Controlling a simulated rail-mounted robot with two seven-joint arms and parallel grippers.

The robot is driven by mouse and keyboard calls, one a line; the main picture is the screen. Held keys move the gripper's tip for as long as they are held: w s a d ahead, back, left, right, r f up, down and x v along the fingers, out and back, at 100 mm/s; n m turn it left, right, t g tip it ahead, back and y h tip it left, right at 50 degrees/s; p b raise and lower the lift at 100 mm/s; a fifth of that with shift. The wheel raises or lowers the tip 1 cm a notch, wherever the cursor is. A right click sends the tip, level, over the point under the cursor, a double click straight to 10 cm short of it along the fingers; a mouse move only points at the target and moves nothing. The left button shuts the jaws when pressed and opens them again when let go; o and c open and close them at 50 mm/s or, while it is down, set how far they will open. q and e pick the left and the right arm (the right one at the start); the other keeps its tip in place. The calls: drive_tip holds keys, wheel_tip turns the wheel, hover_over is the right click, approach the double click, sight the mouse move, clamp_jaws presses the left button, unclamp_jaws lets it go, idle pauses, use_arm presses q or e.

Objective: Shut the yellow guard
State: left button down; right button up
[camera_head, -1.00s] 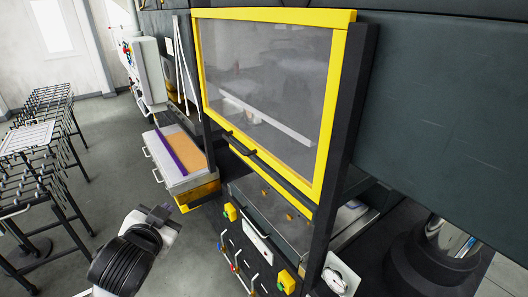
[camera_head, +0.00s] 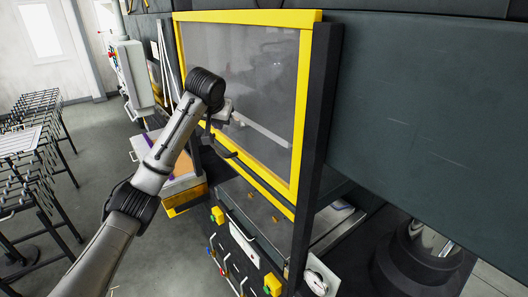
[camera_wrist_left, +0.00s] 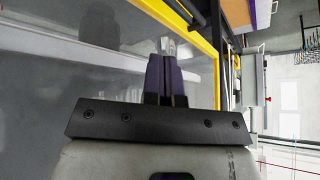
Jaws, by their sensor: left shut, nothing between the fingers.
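The yellow guard (camera_head: 303,100) is a yellow frame around a see-through grey panel. It hangs in front of the machine, with a gap between its lower edge and the dark bed (camera_head: 245,201). A dark handle (camera_head: 223,149) is on its lower edge. My left arm reaches up across the guard's left part. My left gripper (camera_head: 208,132) is near the handle, its tips hard to make out there. In the left wrist view the gripper (camera_wrist_left: 168,52) is shut and empty in front of the panel; contact cannot be told. My right gripper is not in view.
A dark post (camera_head: 318,150) stands right of the guard. An open drawer or tray (camera_head: 183,186) juts out at the left behind my arm. Black racks (camera_head: 25,150) stand further left, with free floor between. A green-grey machine panel (camera_head: 430,110) fills the right.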

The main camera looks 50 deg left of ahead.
use_arm(q)
drive_tip(key=n+g+h+p, duration=0.1)
drive_tip(key=n+p, duration=0.1)
drive_tip(key=p, duration=0.1)
approach(226, 155)
drive_tip(key=x, duration=0.6)
drive_tip(key=shift+f, duration=0.1)
drive_tip(key=shift+w+a+f, duration=0.2)
drive_tip(key=shift+w+f, duration=0.05)
drive_tip(key=shift+f, duration=0.4)
drive_tip(key=shift+f, duration=0.1)
